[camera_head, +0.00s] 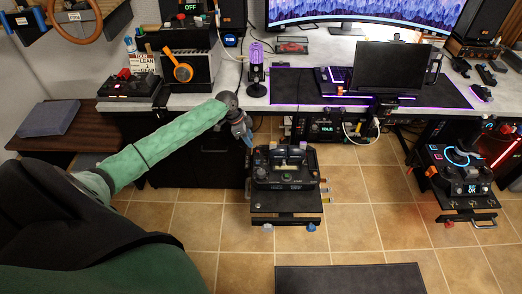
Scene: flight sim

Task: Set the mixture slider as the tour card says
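A small white card (145,63) stands at the back left of the desk. Its small print seems to include "LEAN" and "GEAR"; the rest is hard to read. A dark control unit (285,168) with several levers and small displays stands on a low stand in front of the desk. I cannot tell which of its controls is the mixture slider. My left gripper (248,139) is at the end of the green-sleeved arm, just above and left of this unit. It seems apart from the levers. Its fingers are too small to tell open from shut. My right gripper is not in view.
A second control unit (463,173) with a round blue light stands at the right. A black box with a red control (128,85) sits at the desk's left end. A microphone (256,70) and a laptop-like screen (390,66) are on the desk. The tiled floor (385,225) is mostly clear.

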